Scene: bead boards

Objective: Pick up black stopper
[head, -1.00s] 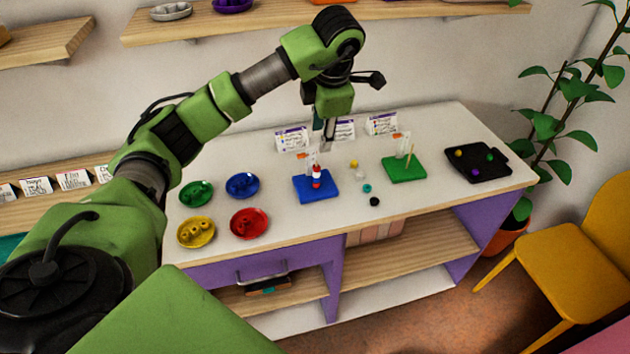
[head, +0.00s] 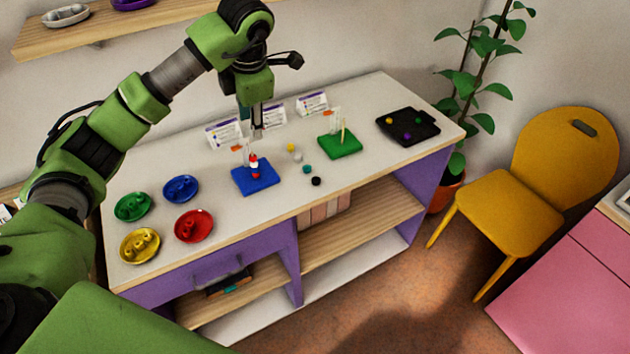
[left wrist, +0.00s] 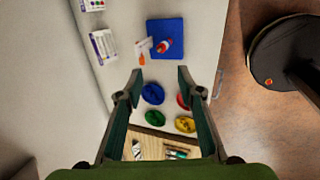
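The black stopper (head: 316,181) is a small dark round piece on the white tabletop, right of the blue board (head: 256,178) and in front of the green board (head: 340,145). My left gripper (head: 257,132) hangs above the table, behind and left of the stopper and well apart from it. In the left wrist view my left gripper (left wrist: 160,82) has its fingers spread with nothing between them. The blue board (left wrist: 158,31) shows there beyond the fingertips, with a red-and-white stack on it. I cannot make out the stopper in that view. My right gripper is not in view.
A teal bead (head: 307,169), a white bead (head: 297,157) and a yellow bead (head: 291,148) lie near the stopper. A black tray (head: 428,138) is at the right. Blue, green, red and yellow dishes (head: 140,245) are at the left. Cards stand at the back.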

